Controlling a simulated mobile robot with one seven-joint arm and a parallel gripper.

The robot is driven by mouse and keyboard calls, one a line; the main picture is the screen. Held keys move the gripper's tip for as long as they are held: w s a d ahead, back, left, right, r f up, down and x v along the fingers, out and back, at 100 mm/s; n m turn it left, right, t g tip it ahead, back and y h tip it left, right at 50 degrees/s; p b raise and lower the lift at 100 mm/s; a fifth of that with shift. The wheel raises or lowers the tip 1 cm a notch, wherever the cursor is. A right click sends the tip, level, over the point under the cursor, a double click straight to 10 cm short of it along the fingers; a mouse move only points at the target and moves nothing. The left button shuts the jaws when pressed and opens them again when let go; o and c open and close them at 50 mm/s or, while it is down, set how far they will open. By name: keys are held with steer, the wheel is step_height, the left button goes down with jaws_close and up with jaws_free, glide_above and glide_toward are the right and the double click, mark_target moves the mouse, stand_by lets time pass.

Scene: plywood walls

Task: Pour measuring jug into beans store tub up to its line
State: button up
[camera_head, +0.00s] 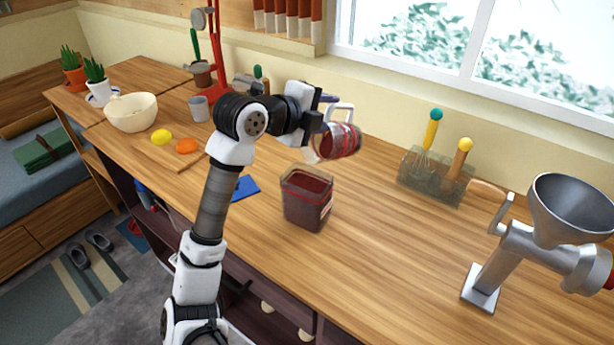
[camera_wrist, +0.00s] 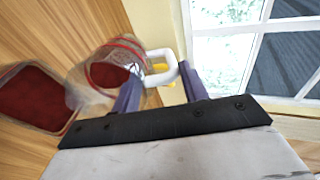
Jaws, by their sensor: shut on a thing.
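The measuring jug (camera_head: 342,141) is clear with red bands and a white handle, and it holds dark red contents. My gripper (camera_head: 326,118) is shut on its handle and holds it tilted in the air, behind and slightly right of the tub. In the wrist view the jug (camera_wrist: 118,66) hangs beyond my gripper's fingers (camera_wrist: 160,82). The beans store tub (camera_head: 307,205) stands upright on the worktop, clear-walled with a red line, with dark red contents inside. The tub also shows in the wrist view (camera_wrist: 32,98). I see no clear falling stream. The exact level against the line is hard to tell.
A metal grinder (camera_head: 540,240) stands at the right. A utensil holder (camera_head: 432,178) stands at the back. Worktop right of the tub is clear.

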steer(key=shift+s+a+r+t+h, duration=0.25)
steer(key=shift+s+a+t+h, duration=0.1)
steer(key=shift+s+t+h, duration=0.05)
stand_by(1.4)
steer(key=shift+s+a+r+t+h+b, duration=0.15)
steer(key=shift+s+a+t+h+b, duration=0.55)
steer(key=shift+b, duration=0.65)
steer(key=shift+s+a+r+t+h+b, duration=0.15)
steer(key=shift+s+a+t+h+b, duration=0.55)
steer(key=shift+b, duration=0.65)
stand_by(3.2)
